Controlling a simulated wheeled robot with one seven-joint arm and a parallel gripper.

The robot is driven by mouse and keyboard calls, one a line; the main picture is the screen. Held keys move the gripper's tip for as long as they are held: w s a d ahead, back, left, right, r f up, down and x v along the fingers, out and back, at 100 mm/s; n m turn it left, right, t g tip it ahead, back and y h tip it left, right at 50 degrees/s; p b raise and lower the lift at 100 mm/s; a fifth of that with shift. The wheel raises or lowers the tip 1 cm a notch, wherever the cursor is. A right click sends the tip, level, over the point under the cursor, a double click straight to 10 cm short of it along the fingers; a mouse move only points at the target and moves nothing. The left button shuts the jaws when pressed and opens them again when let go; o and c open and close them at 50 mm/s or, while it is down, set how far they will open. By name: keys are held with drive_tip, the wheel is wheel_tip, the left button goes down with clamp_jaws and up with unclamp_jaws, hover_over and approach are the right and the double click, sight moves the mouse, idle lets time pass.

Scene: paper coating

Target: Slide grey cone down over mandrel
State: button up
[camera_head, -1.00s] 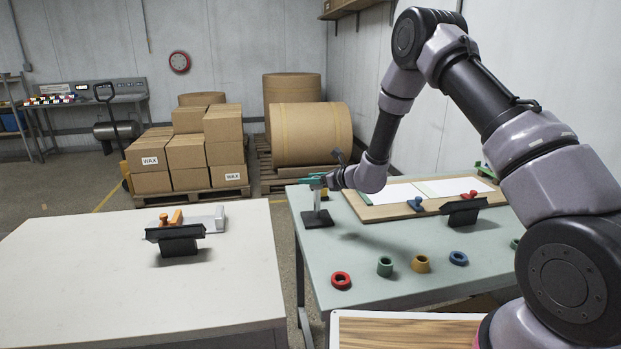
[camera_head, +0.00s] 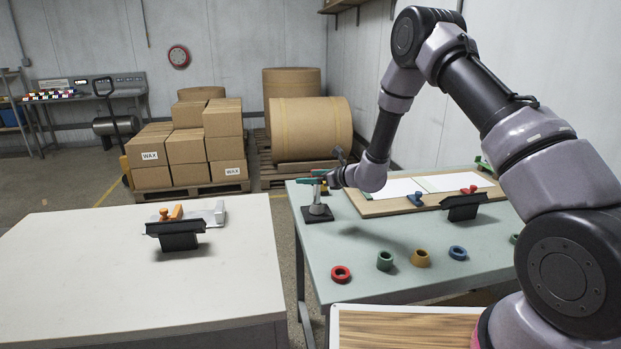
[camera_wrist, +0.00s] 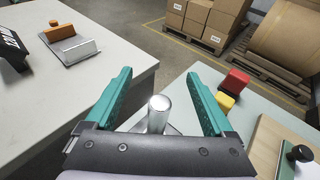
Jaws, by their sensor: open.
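The grey cone (camera_head: 318,211) sits low around the mandrel, at or just above the base. My gripper (camera_head: 314,181) is open at the mandrel's top, apart from the cone. In the wrist view, the mandrel's shiny rounded top (camera_wrist: 158,104) stands between the spread teal fingers of my gripper (camera_wrist: 157,85). My gripper's palm hides most of the area below, so the cone is not clear there.
Red (camera_head: 341,274), green (camera_head: 385,261), ochre (camera_head: 420,258) and blue (camera_head: 458,253) rings lie along the green table (camera_head: 350,248). A wooden board (camera_head: 385,211) with white sheets lies behind. A red block (camera_wrist: 235,81) and yellow block (camera_wrist: 226,101) stand close to my right finger.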

drive_tip(key=v, duration=1)
drive_tip(key=shift+d, duration=0.25)
drive_tip(key=shift+s+r, duration=0.1)
drive_tip(key=s+d+r+n+g, duration=0.1)
drive_tip(key=s+r+n+g, duration=0.2)
drive_tip(key=s+r+n, duration=0.6)
drive_tip(key=s+d+r+n+g, duration=0.25)
drive_tip(key=s+r, duration=0.25)
drive_tip(key=r, duration=0.7)
drive_tip(key=s+d+r+n+t+h, duration=0.2)
drive_tip(key=s+d+r+n+h, duration=0.2)
drive_tip(key=s+d, duration=0.5)
drive_tip(key=s+d+r+n+t+h, duration=0.2)
drive_tip(key=s+d+r+n+h, duration=0.3)
drive_tip(key=s+d, duration=0.4)
drive_tip(key=shift+s+d+r+h, duration=0.3)
drive_tip(key=shift+d+h, duration=0.2)
drive_tip(key=shift+d, duration=0.6)
